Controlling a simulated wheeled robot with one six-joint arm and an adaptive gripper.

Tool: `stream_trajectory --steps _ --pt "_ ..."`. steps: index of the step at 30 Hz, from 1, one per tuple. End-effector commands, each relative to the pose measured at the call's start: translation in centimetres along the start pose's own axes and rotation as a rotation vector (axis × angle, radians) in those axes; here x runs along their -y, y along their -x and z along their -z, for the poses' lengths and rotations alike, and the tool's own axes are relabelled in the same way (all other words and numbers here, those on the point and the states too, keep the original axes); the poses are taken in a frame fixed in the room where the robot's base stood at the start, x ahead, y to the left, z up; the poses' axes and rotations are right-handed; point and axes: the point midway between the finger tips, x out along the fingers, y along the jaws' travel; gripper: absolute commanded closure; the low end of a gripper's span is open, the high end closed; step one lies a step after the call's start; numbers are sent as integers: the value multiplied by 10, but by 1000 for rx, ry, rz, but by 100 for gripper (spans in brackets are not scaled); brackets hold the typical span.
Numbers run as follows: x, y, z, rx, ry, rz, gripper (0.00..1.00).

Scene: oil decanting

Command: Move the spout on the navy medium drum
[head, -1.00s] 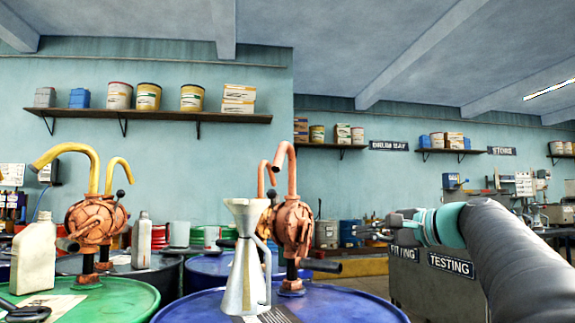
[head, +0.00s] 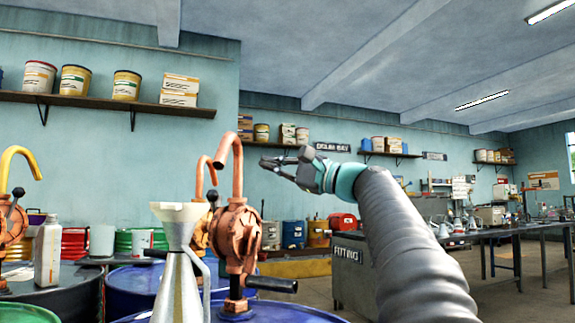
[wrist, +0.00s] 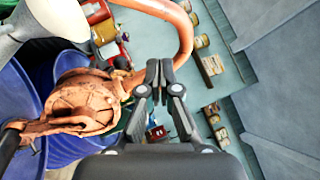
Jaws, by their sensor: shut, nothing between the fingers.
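The navy drum (head: 285,313) is at the bottom of the head view, cut off by the edge. On it stands a copper-coloured hand pump (head: 236,238) with a curved spout (head: 238,170) that rises and bends over to the left. My gripper (head: 266,162) is shut and empty, just right of the spout's upper part in the head view. In the wrist view, the spout (wrist: 184,38) curves close beside the shut fingertips (wrist: 159,82), and the pump body (wrist: 85,105) lies to the left. I cannot tell whether the fingers touch the spout.
A pale metal funnel can (head: 180,270) stands left of the pump. A second copper pump spout (head: 199,178) is behind. A black crank handle (head: 272,285) sticks out to the right. A green drum (head: 22,313) and white bottle (head: 47,252) are at left.

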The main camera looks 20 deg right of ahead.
Motion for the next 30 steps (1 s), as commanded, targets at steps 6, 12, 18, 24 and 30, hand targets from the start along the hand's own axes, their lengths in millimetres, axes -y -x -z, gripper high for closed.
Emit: stream_trajectory --steps 6,12,18,24,30 --pt "1 -38 -7 2 2 -1 100" --pt "1 -52 -22 -2 1 0 100" --pt "0 -58 -27 -3 1 0 100" --pt "0 -58 -27 -4 1 0 100" --pt "1 -56 -26 -15 4 4 100"
